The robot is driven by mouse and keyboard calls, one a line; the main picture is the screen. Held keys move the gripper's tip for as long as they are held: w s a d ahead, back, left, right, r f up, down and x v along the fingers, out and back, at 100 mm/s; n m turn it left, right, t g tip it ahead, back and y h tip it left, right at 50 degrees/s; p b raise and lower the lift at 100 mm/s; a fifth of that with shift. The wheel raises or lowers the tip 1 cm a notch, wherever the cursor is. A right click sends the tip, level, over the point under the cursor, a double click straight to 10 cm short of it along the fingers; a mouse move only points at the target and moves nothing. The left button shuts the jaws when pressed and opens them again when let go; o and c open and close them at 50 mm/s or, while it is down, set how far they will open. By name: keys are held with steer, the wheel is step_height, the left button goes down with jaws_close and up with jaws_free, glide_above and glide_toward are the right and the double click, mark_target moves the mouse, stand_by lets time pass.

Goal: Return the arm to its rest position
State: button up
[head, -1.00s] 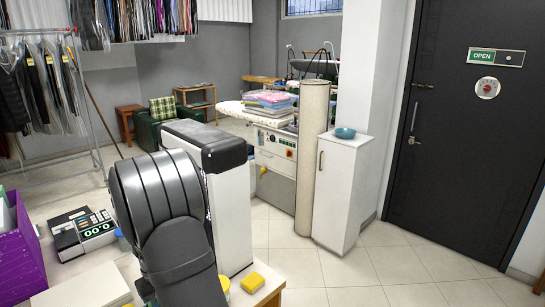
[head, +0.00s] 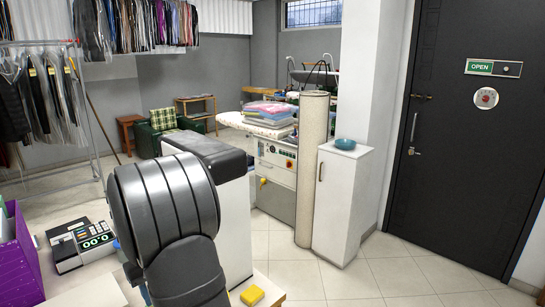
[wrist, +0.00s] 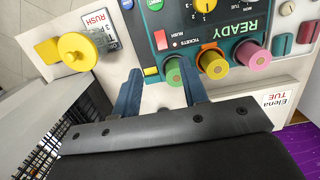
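My arm (head: 165,205), dark and ribbed, stands in the near left of the head view and rises over the counter. My gripper is hidden behind the arm there. In the wrist view my gripper (wrist: 161,82) shows two blue fingers spread apart, with nothing held between them. Ahead of the fingers is a dark green panel (wrist: 225,55) marked READY, with coloured knobs. Green (wrist: 173,75), orange (wrist: 213,66) and pink (wrist: 250,55) round pieces sit along its near edge, close to the right finger.
A yellow round piece (wrist: 77,52) and a dark grid basket (wrist: 68,125) are left of the fingers. The tiled floor at right is clear.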

steer(key=f, duration=0.8)
steer(key=s+d+f, duration=0.1)
steer(key=f, duration=0.3)
steer(key=shift+s+d, duration=0.1)
steer(key=shift+w+a+g+h, duration=0.35)
steer(key=shift+g+h, duration=0.55)
steer(key=w+a+r+n, duration=0.1)
steer(key=w+r+n, duration=0.1)
steer(key=r, duration=0.6)
steer(key=w+a+r+n, duration=0.1)
steer(key=a+r+n, duration=0.1)
steer(key=r, duration=0.6)
steer(key=shift+w+a+n, duration=0.3)
steer(key=shift+w+n, duration=0.05)
steer(key=shift+n, duration=0.05)
